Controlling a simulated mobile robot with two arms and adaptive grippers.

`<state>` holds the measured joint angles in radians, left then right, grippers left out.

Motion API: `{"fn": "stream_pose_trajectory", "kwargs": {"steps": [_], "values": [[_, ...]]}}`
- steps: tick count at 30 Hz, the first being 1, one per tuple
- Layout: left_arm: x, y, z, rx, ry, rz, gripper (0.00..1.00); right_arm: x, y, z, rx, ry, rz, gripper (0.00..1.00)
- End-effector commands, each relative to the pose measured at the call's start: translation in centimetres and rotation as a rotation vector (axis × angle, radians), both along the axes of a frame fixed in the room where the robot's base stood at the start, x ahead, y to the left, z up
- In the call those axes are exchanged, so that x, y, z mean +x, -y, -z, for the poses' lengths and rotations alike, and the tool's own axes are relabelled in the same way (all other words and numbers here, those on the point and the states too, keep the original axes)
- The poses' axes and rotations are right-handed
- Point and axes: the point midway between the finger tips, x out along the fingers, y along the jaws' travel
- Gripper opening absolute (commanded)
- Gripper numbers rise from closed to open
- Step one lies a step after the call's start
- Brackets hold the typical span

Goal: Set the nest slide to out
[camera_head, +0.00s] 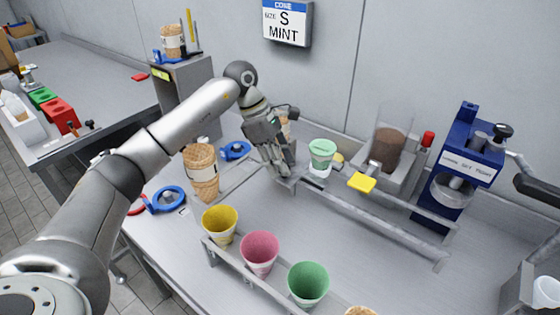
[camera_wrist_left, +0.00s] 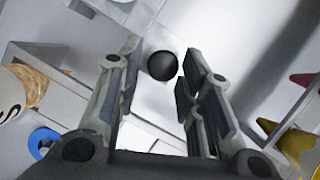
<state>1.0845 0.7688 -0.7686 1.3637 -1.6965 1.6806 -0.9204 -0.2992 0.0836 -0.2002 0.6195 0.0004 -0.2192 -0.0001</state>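My left gripper (camera_head: 284,176) reaches down at the left end of a grey rail (camera_head: 375,214) on the bench. In the left wrist view its fingers (camera_wrist_left: 158,72) are apart, with a round black knob (camera_wrist_left: 162,66) showing in the gap between them. I cannot tell whether either finger touches the knob. The gripper hides the knob in the head view. A mint green cup (camera_head: 321,151) stands upright just right of the gripper, behind the rail. Which part is the nest slide, and its position, I cannot make out clearly.
Yellow (camera_head: 219,222), pink (camera_head: 259,250) and green (camera_head: 308,281) cups stand in a front rack. Stacked cones (camera_head: 202,168) and a blue ring (camera_head: 168,198) lie left. A yellow tab (camera_head: 361,182), a brown-filled hopper (camera_head: 388,148) and a blue machine (camera_head: 467,155) are right.

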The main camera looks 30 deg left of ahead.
Motion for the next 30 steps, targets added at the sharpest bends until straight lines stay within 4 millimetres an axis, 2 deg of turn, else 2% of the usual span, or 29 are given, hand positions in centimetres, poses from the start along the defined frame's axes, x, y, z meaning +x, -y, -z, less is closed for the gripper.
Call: {"fn": "stream_pose_trajectory", "kwargs": {"steps": [5, 12, 18, 22, 30], "values": [[-0.1, -1.0, -2.4, 0.000, 0.004, -0.003, 0.34, 0.0, -0.2, 0.0, 0.002, 0.000, 0.001, 0.00], [-0.5, -3.1, -7.1, -0.001, 0.006, -0.005, 0.34, -0.1, -0.3, 0.0, 0.003, -0.001, 0.001, 0.00], [-0.8, -4.3, -9.9, 0.000, 0.003, -0.006, 0.34, -0.1, -0.3, 0.0, 0.003, -0.001, 0.001, 0.00], [-0.9, -4.7, -10.7, -0.001, 0.002, -0.004, 0.34, -0.1, -0.3, 0.0, 0.003, -0.001, 0.001, 0.00], [-0.9, -4.7, -10.9, -0.001, 0.002, -0.004, 0.34, -0.1, -0.3, 0.0, 0.003, -0.001, 0.001, 0.00]]}}
